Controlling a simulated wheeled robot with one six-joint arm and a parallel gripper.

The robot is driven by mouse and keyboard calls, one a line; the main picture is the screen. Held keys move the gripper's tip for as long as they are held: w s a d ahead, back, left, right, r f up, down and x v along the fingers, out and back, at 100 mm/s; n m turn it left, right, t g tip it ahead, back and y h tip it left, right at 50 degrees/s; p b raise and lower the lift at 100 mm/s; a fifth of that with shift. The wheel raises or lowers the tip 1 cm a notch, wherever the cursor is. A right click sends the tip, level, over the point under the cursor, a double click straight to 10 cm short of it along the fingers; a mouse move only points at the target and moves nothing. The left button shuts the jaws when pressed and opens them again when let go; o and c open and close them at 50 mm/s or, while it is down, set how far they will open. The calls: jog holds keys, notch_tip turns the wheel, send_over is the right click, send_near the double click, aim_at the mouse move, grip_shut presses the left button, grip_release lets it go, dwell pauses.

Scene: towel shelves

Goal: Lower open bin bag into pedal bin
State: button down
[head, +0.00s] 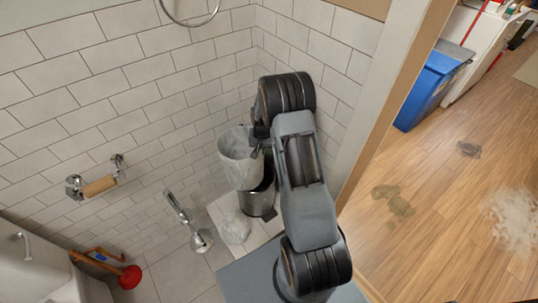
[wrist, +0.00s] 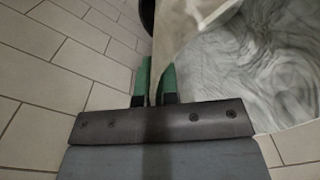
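An open, translucent white bin bag (head: 240,158) hangs in the head view, mouth up, above the dark opening of the metal pedal bin (head: 262,202). The bag covers part of the bin, and I cannot tell whether its bottom is inside the rim. My gripper (head: 262,140) is at the bag's upper right edge, partly hidden by my arm. In the wrist view, the green fingertips of my gripper (wrist: 154,82) are close together on the edge of the bag (wrist: 240,70), whose creased inside fills the right side.
A crumpled clear bag (head: 234,230) lies on the floor left of the bin. Tiled walls stand close behind. A door frame (head: 385,100) is at right.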

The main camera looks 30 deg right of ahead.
jog(key=d, duration=0.1)
jog(key=w+d+f+m+b, duration=0.1)
jog(key=d, duration=0.1)
jog(key=d+f+m, duration=0.1)
jog(key=d, duration=0.1)
jog(key=shift+w+f+b, duration=0.2)
jog(key=shift+f+b, duration=0.05)
jog(key=shift+b, duration=0.15)
jog(key=shift+a+f, duration=0.1)
notch_tip(320, 180, down, 28)
jog(key=b, duration=2)
jog(key=shift+r, duration=0.25)
